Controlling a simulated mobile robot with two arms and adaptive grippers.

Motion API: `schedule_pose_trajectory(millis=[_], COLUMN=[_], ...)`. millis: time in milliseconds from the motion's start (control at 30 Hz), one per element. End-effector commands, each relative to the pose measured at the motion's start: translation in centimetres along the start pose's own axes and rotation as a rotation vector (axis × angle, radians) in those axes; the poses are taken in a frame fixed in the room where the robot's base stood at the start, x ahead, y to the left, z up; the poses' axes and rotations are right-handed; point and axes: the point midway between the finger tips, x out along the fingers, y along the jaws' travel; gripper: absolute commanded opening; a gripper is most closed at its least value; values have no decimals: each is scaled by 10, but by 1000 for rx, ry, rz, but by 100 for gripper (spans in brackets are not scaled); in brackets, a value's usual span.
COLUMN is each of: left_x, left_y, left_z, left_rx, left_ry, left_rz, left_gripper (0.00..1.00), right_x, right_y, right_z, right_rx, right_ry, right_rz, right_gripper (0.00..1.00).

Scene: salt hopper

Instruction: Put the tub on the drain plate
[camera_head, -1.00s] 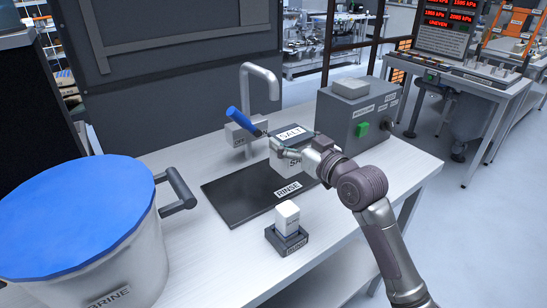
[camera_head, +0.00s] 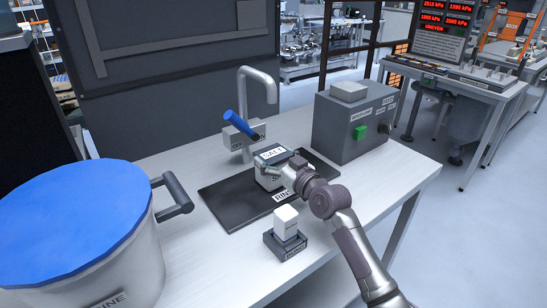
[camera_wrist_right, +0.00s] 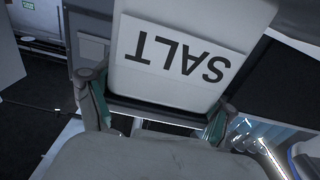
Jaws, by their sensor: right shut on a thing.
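A pale grey tub (camera_head: 268,181) with a SALT label stands out over the dark drain plate (camera_head: 228,213) under the tap. My right gripper (camera_head: 286,170) is shut on the tub from its right side. The tub's label and lid fill much of the right wrist view (camera_wrist_right: 180,50), with the two fingers on either side of it. The tub looks upright, and I cannot tell whether its bottom touches the plate. The gripper and arm hide part of the tub and of the plate's right side. My left gripper is not in view.
A tap (camera_head: 262,80) with a blue lever (camera_head: 236,122) rises behind the plate. A white block sits in a small dark holder (camera_head: 284,246) in front. A blue-lidded pot (camera_head: 70,215) is at left, a grey control box (camera_head: 350,125) at right.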

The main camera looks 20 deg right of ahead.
Motion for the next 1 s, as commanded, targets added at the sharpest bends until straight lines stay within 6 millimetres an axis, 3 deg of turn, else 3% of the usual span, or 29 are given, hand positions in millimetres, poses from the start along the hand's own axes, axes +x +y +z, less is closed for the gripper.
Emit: schedule_pose_trajectory(millis=[100,133,233,667,1000], left_x=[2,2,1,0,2], left_y=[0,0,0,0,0], left_z=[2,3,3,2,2], left_rx=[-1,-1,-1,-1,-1], left_ry=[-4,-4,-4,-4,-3], left_rz=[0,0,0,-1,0], left_gripper=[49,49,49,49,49], right_x=[0,0,0,-5,-72], right_y=[0,0,0,1,0], right_z=[1,2,2,0,2], right_rx=[-1,-1,0,-1,-2], right_ry=[3,0,0,-1,-3], right_rz=[1,0,0,1,0], right_gripper=[34,86,100,100,100])
